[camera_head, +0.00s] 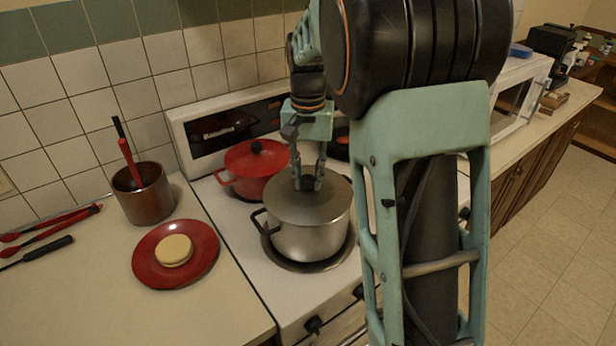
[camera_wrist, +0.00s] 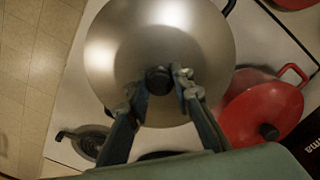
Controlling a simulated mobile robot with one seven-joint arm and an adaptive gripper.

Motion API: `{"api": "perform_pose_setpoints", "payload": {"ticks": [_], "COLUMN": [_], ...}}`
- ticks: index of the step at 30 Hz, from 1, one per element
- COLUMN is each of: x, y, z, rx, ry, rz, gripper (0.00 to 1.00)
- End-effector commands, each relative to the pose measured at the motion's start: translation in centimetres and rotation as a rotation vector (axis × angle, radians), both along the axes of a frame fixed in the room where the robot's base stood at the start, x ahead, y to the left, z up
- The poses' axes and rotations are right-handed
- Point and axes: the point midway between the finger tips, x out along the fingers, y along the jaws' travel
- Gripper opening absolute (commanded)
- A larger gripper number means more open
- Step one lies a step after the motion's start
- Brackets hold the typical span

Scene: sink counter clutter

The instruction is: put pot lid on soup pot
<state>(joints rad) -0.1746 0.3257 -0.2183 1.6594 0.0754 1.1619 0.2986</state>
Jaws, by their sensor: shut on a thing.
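The pot lid (camera_head: 285,205) is a grey metal disc with a dark knob. It lies over the pot's mouth and looks about level; I cannot tell if its rim is fully seated. My gripper (camera_head: 308,185) comes from above and is shut on the lid's knob. In the wrist view the lid (camera_wrist: 190,40) hides nearly all of the pot, and the fingers (camera_wrist: 160,85) flank the knob.
A red lidded pot (camera_head: 258,182) stands behind the soup pot, close to it. A red plate (camera_head: 150,270) with a pale round item (camera_head: 174,250) and a brown utensil crock (camera_head: 145,202) are on the left counter. A microwave (camera_head: 515,95) stands at the right.

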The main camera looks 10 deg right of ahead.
Motion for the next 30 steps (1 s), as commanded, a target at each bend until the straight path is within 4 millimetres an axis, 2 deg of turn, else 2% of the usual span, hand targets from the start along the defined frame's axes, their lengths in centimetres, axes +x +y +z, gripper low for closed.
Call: {"api": "perform_pose_setpoints", "payload": {"ticks": [1, 6, 17, 20, 30], "x": [-0.1, -0.1, -0.1, 0.0, 0.0], "y": [0.0, 0.0, 0.0, 0.0, 0.0], "z": [-0.2, -0.2, 0.2, 1.5, 8.6], "rx": [-0.001, 0.0, 0.0, 0.0, 0.0], "ry": [0.004, 0.004, 0.003, 0.0, -0.001], "rz": [0.0, 0.0, 0.0, 0.0, -0.001], "gripper": [0.22, 0.41, 0.42, 0.42, 0.42]}}
